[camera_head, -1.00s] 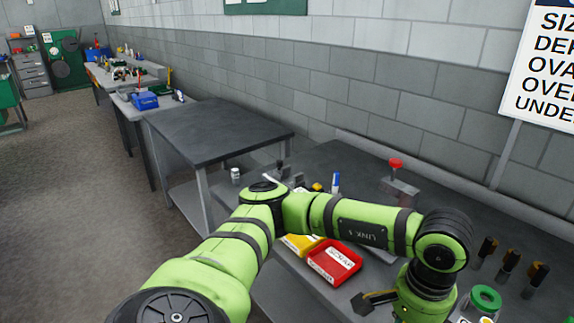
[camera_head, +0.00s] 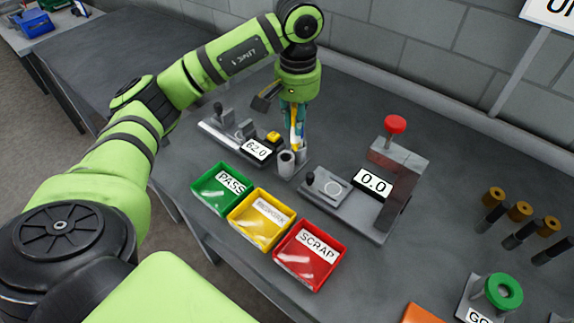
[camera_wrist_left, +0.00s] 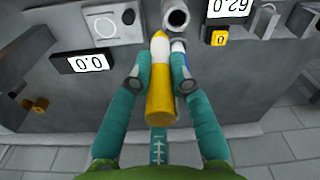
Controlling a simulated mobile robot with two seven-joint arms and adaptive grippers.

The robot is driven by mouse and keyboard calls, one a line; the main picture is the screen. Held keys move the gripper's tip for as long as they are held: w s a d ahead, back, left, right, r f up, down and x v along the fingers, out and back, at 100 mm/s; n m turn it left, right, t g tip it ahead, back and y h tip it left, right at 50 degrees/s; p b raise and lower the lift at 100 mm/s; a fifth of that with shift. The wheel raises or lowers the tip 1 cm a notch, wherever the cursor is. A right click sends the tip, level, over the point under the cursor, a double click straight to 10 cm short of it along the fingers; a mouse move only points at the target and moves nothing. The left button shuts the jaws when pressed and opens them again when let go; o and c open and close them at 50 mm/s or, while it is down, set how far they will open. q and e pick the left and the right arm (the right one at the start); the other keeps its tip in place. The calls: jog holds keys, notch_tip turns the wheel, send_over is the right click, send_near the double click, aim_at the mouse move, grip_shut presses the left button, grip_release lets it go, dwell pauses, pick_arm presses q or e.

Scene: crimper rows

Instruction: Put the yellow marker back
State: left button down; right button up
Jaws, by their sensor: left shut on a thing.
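The yellow marker (camera_head: 294,138) has a yellow body and a white end. My left gripper (camera_head: 293,118) is shut on it, with the white end pointing down. In the left wrist view the yellow marker (camera_wrist_left: 160,95) lies between the two teal fingers (camera_wrist_left: 160,82). A grey holder (camera_head: 286,161) with an open, empty-looking tube (camera_wrist_left: 177,18) stands just below and beside the marker's end; they look apart. A blue-and-white marker (camera_wrist_left: 179,58) is right behind the yellow one, partly hidden by a finger. My right gripper is not in view.
Green (camera_head: 223,209), yellow (camera_head: 238,222) and red (camera_head: 293,284) bins line the front. Several brass-topped pins (camera_head: 520,211) stand at the right.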

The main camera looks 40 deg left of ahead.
pick_arm(q)
jog(key=shift+n, duration=0.4)
jog(key=a+f+p, duration=0.1)
jog(key=f, duration=0.2)
jog(key=a+f+p, duration=0.1)
jog(key=f, duration=0.2)
jog(key=a+f+p, duration=0.1)
jog(key=f, duration=0.2)
jog(key=shift+w+f+p, duration=0.2)
jog(key=shift+f+p, duration=0.05)
jog(key=shift+p, duration=0.05)
jog(key=shift+f+b, duration=0.25)
jog(key=shift+b, duration=0.1)
jog(key=c, duration=1.4)
grip_release()
jog(key=shift+r, duration=0.1)
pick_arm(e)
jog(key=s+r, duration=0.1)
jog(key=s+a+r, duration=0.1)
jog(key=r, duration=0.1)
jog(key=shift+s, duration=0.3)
